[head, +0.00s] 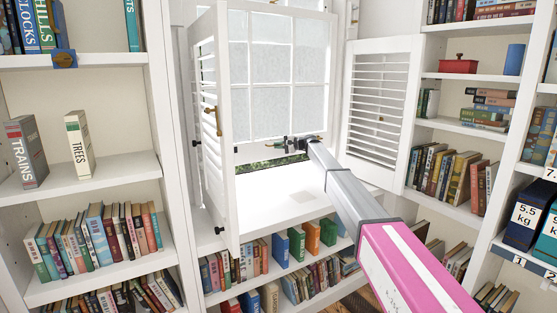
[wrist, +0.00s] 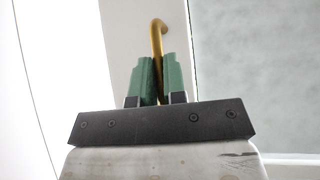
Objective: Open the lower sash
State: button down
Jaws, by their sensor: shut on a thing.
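The lower sash (head: 265,112) is a white frame with frosted panes, behind a deep white sill (head: 265,200). A narrow strip of green (head: 258,165) shows below its bottom rail, so the sash appears slightly raised. My gripper (head: 297,143) is at the sash's bottom rail. In the wrist view its green fingers (wrist: 157,68) are shut on a brass hook-shaped lift handle (wrist: 157,28), whose curved top stands above the fingertips. The handle is against the white rail (wrist: 128,25), with a grey pane (wrist: 255,65) beside it. In the head view the handle is hidden at my gripper.
White louvred shutters stand open at the left (head: 213,120) and right (head: 378,105) of the window. Bookshelves flank both sides, and low shelves with books (head: 295,285) run under the sill. The sill is mostly clear.

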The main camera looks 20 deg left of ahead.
notch_tip(320, 180, up, 6)
jog(key=shift+f, duration=0.15)
dwell(0.3)
jog(key=c, duration=1.2)
grip_release()
jog(key=d, duration=0.3)
jog(key=d+r, duration=0.1)
jog(key=d, duration=0.6)
jog(key=shift+w+d+r, duration=0.2)
jog(key=shift+w+d, duration=0.2)
